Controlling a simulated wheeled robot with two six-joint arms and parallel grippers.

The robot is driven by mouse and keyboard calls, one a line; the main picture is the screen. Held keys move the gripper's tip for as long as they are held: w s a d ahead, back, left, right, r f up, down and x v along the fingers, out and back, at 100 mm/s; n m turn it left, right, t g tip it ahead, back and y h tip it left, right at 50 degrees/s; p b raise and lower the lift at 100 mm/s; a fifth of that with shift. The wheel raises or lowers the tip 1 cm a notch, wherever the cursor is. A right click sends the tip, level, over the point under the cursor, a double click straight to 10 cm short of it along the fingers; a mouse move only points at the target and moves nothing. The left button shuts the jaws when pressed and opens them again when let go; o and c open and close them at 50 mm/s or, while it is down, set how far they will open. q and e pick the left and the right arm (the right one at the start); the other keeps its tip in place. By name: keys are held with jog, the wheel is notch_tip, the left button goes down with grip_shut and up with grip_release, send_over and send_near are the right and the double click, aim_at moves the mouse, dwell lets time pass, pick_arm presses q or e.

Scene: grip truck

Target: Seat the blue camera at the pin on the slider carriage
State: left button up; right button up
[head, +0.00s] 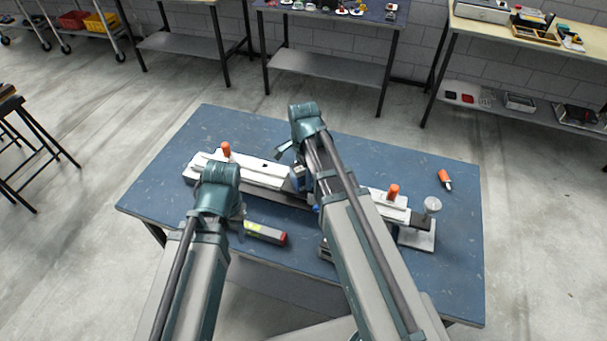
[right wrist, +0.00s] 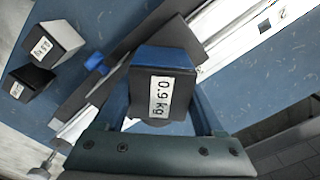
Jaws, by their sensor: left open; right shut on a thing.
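The blue camera (right wrist: 163,85), a dark box with blue edges and a "0.9 kg" label, is held in my right gripper (head: 291,160); a bit of its blue also shows in the head view (head: 298,179). It is over the white slider rail (head: 262,176), partly hidden by my right arm. A dark bar (right wrist: 118,72) with a blue knob (right wrist: 96,62) lies below the camera in the right wrist view; I cannot tell whether it is the carriage. I cannot see the pin, nor whether the camera touches anything. My left gripper (head: 236,225) is open, in front of the rail.
Orange knobs (head: 225,149) (head: 393,191) stand on the rail. A yellow-labelled bar with a red end (head: 264,233) lies near my left gripper. An orange-handled tool (head: 445,179) lies right. Two labelled boxes (right wrist: 52,43) (right wrist: 29,81) sit left in the wrist view. The blue table's back (head: 230,118) is clear.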

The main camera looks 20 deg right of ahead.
jog(key=shift+f, duration=0.1)
jog(key=o, duration=1)
jog(key=shift+c, duration=0.2)
notch_tip(320, 180, up, 14)
jog(key=p, duration=1.3)
jog(key=shift+p, duration=0.35)
jog(key=shift+f, duration=0.15)
